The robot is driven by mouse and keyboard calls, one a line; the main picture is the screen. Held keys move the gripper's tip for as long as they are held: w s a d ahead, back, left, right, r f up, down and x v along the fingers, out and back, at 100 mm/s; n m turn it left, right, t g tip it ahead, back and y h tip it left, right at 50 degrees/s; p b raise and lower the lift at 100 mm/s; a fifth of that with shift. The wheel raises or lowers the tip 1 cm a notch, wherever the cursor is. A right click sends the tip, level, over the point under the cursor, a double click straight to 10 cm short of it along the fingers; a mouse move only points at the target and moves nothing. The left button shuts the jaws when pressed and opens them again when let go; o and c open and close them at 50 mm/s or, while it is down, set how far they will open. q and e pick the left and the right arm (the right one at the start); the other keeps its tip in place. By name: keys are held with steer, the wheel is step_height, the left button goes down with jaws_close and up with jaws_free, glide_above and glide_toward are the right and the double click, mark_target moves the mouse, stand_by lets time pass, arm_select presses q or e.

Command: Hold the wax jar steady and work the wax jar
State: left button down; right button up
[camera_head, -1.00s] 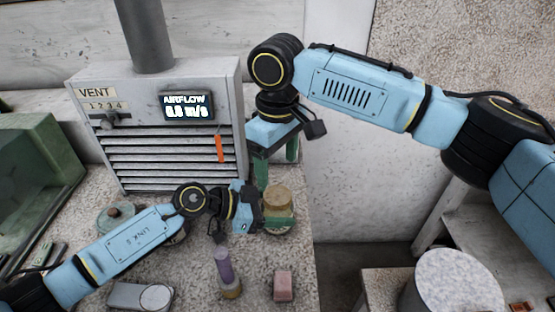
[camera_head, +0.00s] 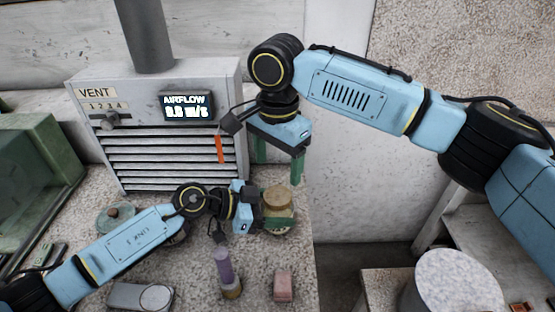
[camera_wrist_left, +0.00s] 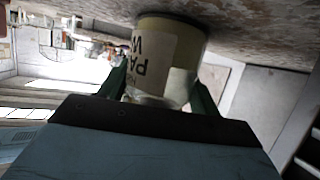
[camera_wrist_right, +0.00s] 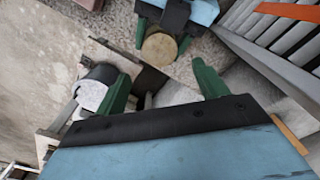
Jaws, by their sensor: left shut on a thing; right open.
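The wax jar (camera_head: 279,208) stands on the speckled counter, with a tan round lid (camera_head: 277,197) on top. In the left wrist view the jar (camera_wrist_left: 160,62) shows a paper label with dark print. My left gripper (camera_head: 262,208) is shut on the side of the jar. My right gripper (camera_head: 277,165) points down above and a little behind the jar, its two green fingers apart and empty. In the right wrist view the lid (camera_wrist_right: 159,48) lies beyond the open fingertips, apart from them.
A grey vent unit (camera_head: 160,155) with an airflow display (camera_head: 187,106) stands close behind. A purple-topped bottle (camera_head: 225,270), a pink block (camera_head: 283,286) and a grey lidded pot (camera_head: 116,216) are on the counter. The counter's right edge is near the jar.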

mark_target(277, 195)
steer(key=shift+f, duration=4.05)
steer(key=c, duration=1)
steer(key=shift+n, duration=1.5)
